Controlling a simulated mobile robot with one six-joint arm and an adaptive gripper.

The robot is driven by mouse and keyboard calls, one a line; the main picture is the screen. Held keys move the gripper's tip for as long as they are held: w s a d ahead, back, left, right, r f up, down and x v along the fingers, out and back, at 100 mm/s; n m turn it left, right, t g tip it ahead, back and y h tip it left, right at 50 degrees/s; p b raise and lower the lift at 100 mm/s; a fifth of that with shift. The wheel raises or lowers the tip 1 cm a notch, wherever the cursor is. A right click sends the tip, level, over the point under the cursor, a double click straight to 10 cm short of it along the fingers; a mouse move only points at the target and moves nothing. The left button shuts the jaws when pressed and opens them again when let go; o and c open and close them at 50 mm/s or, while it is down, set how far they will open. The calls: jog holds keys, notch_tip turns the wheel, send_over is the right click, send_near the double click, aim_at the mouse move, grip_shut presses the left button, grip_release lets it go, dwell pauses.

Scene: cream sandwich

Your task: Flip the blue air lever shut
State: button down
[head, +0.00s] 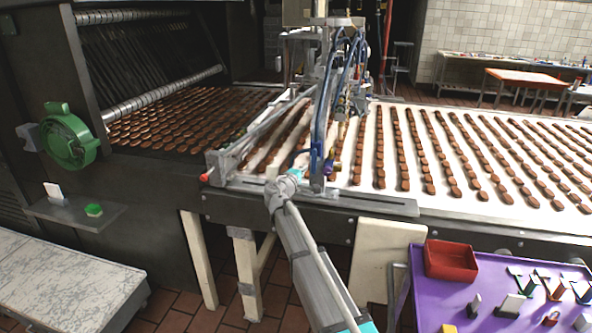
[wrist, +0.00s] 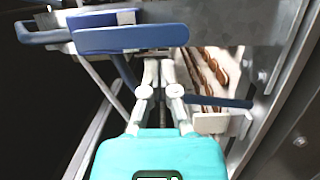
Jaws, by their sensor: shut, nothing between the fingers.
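In the wrist view a flat blue bar (wrist: 130,40), apparently the air lever, lies across the top, level and just beyond my fingertips. My gripper (wrist: 157,66) is shut and empty, its pale fingers pointing at the bar's right half; I cannot tell whether they touch it. A second blue handle (wrist: 42,36) reaches out at left, and a thin blue rod (wrist: 218,101) crosses at right. In the head view my gripper (head: 294,172) is at the depositor frame's near side, beside upright blue parts (head: 317,160). The lever's pivot is not clear.
Metal plates (wrist: 285,110) stand close on the right of my gripper. The depositor frame (head: 230,155) spans a white conveyor (head: 365,150) with rows of brown biscuits. A purple cart (head: 440,295) with a red bin (head: 451,260) stands at lower right.

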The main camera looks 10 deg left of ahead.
jog(key=shift+d, duration=0.25)
dwell(0.3)
